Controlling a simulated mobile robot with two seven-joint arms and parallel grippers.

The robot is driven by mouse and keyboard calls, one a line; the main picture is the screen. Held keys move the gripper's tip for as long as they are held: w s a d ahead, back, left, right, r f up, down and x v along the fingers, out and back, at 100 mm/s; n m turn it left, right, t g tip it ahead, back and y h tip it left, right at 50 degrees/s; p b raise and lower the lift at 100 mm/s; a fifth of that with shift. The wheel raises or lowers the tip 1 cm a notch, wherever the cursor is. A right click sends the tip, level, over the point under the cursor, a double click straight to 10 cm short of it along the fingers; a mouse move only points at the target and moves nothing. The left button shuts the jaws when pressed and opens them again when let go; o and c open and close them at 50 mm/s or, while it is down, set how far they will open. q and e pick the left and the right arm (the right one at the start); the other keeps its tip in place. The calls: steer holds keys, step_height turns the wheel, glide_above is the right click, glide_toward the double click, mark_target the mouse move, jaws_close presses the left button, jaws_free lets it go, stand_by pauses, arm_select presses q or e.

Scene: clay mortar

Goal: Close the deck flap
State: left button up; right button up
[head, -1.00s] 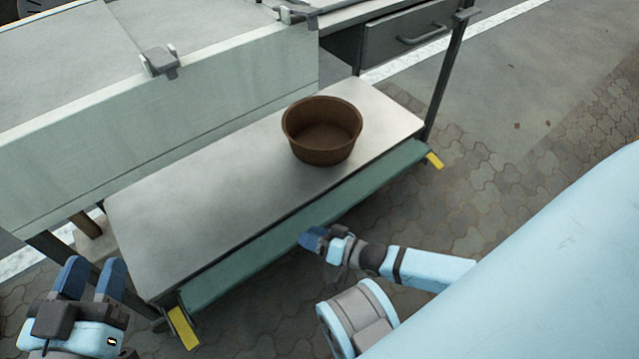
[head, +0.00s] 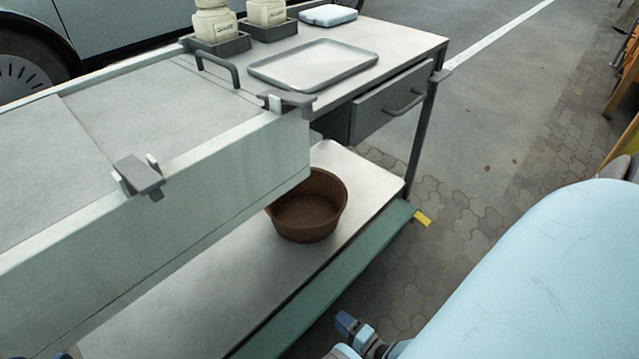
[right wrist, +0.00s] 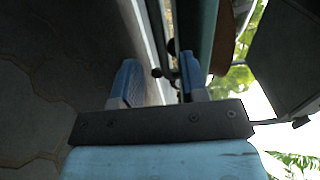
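A long green flap (head: 330,283) runs along the front edge of the cart's lower shelf, with a yellow tab (head: 423,218) at its far end. Its near end is cut off by the bottom of the head view. My right gripper (head: 345,323) is just outside the flap's outer edge, apart from it in the head view. In the right wrist view its two blue fingers (right wrist: 158,72) are spread with nothing held, and a green strip shows beyond them. Only a sliver of my left gripper (head: 62,355) shows at the bottom left.
A brown bowl (head: 308,215) stands on the lower shelf (head: 235,290), partly behind a pale upper panel (head: 200,205) with grey clamps. A tray (head: 313,64), jars in holders and a drawer (head: 390,100) are at the back.

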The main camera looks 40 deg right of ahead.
mark_target(321, 298)
arm_select(q)
steer(key=shift+w+a+r+m+t+b, duration=0.1)
steer(key=shift+w+a+m+t+b, duration=0.25)
steer(key=shift+m+b, duration=0.35)
arm_select(e)
steer(key=w, duration=0.9)
steer(key=shift+a, duration=0.35)
arm_select(q)
steer(key=shift+d, duration=0.1)
arm_select(e)
jaws_close()
